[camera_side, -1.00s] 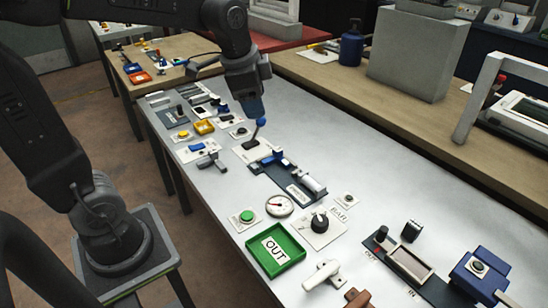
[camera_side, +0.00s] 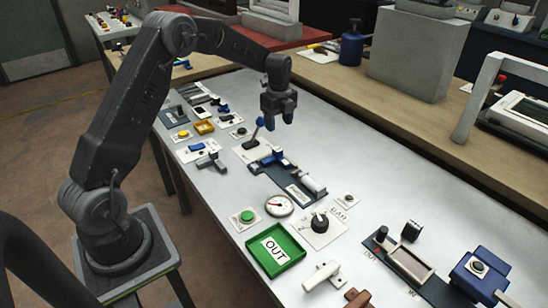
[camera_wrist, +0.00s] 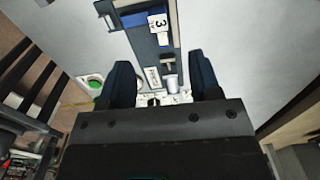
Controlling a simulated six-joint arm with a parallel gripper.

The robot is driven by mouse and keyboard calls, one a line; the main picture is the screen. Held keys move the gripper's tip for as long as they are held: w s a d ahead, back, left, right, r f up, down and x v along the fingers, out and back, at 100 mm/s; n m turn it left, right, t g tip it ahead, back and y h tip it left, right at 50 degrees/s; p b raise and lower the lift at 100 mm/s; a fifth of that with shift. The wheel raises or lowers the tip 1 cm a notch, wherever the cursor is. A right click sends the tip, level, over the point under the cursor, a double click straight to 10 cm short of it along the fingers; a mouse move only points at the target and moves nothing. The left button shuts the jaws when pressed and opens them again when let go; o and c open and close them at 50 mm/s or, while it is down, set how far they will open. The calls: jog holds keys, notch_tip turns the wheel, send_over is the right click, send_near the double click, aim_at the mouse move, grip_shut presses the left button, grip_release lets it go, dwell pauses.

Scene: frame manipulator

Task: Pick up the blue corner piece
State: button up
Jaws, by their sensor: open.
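My gripper (camera_side: 278,121) hangs above the white table, past the blue-knobbed lever (camera_side: 259,123), with its jaws pointing down. In the wrist view its two dark blue fingers (camera_wrist: 163,85) are wide apart, with nothing held between them. A small blue piece (camera_side: 271,160) sits on the dark fixture below and left of the gripper, apart from it. The wrist view shows blue parts (camera_wrist: 133,19) on this dark fixture, beside a white tag marked 3 (camera_wrist: 158,22). I cannot tell for certain which blue part is the corner piece.
A white roller (camera_side: 313,184) lies at the fixture's near end. A dial gauge (camera_side: 279,205), a rotary knob (camera_side: 320,221) and a green OUT tray (camera_side: 275,249) stand nearer the camera. Several small controls crowd the far left.

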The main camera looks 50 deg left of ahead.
aim_at(277, 148)
notch_tip(277, 148, down, 6)
jog(key=shift+r, duration=0.15)
jog(key=f, duration=0.5)
jog(key=shift+s+a, duration=0.1)
jog(key=shift+a, duration=0.1)
jog(key=c, duration=1)
